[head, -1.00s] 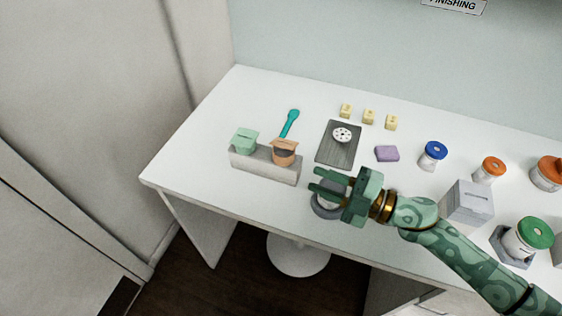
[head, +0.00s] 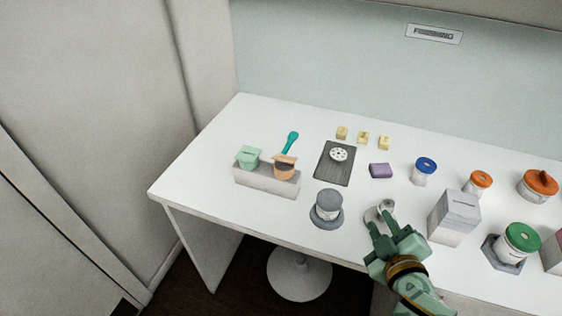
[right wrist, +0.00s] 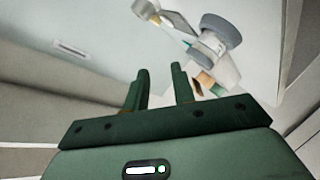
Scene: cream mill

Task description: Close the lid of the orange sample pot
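The orange sample pot (head: 284,173) sits in the right part of a grey holder block (head: 262,184) at the left of the table. Its orange lid appears raised and tilted, with a dark area below it; the exact angle is too small to tell. A mint green pot (head: 249,158) sits in the block's left part. My right gripper (head: 379,221) is well right of the orange pot, near the table's front edge. Its two fingers are apart and empty in the right wrist view (right wrist: 160,75), where an orange part shows beyond them (right wrist: 206,84). My left gripper is out of view.
A grey-lidded jar (head: 328,203) stands between my gripper and the block. A small grey item (head: 386,206) lies by my fingertips. A grey box (head: 454,214) and several lidded jars stand to the right. A dark mat (head: 336,171) lies behind.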

